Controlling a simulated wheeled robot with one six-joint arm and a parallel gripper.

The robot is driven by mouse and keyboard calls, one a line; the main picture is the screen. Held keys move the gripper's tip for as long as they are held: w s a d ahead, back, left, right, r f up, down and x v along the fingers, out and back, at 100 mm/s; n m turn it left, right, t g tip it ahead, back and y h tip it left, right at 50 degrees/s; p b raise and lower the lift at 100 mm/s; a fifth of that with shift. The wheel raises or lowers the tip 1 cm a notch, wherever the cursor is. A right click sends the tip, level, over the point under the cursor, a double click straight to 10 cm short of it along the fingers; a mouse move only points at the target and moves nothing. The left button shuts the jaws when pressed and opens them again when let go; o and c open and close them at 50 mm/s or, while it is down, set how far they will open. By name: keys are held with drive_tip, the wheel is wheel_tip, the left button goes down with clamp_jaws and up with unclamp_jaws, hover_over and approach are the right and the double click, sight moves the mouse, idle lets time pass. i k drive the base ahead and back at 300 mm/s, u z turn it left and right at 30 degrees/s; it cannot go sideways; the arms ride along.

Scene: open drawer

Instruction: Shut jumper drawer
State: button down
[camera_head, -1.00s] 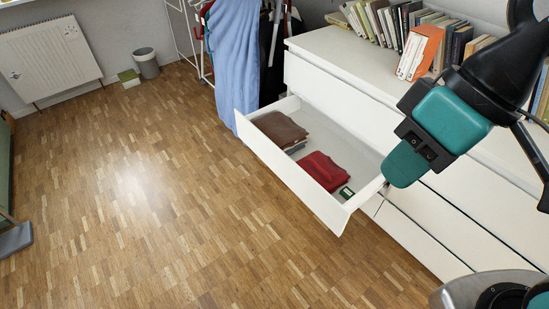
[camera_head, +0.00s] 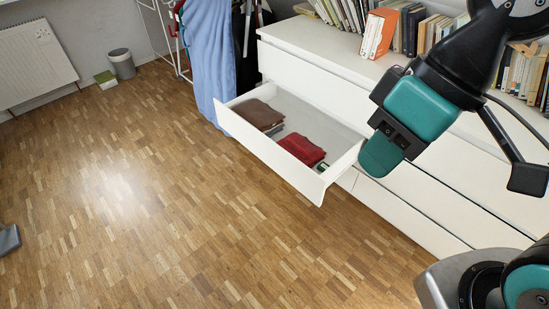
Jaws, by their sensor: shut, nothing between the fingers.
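A small green and white item (camera_head: 321,167) sits beside the red one, partly hidden. My teal gripper (camera_head: 374,161) is shut and empty. It points down at the drawer's right side, close to the rear of the side wall; I cannot tell whether it touches. It hides part of the dresser front behind it.
Books (camera_head: 410,30) stand on the dresser top, with an orange-spined box (camera_head: 378,33) among them. A blue cloth (camera_head: 208,55) hangs on a rack left of the dresser. A grey bin (camera_head: 121,63) stands at the far wall. The wooden floor (camera_head: 130,210) before the drawer is clear.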

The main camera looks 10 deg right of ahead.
sight(342, 145)
drive_tip(key=u, duration=0.65)
drive_tip(key=i, duration=1.1)
drive_tip(key=z, duration=0.1)
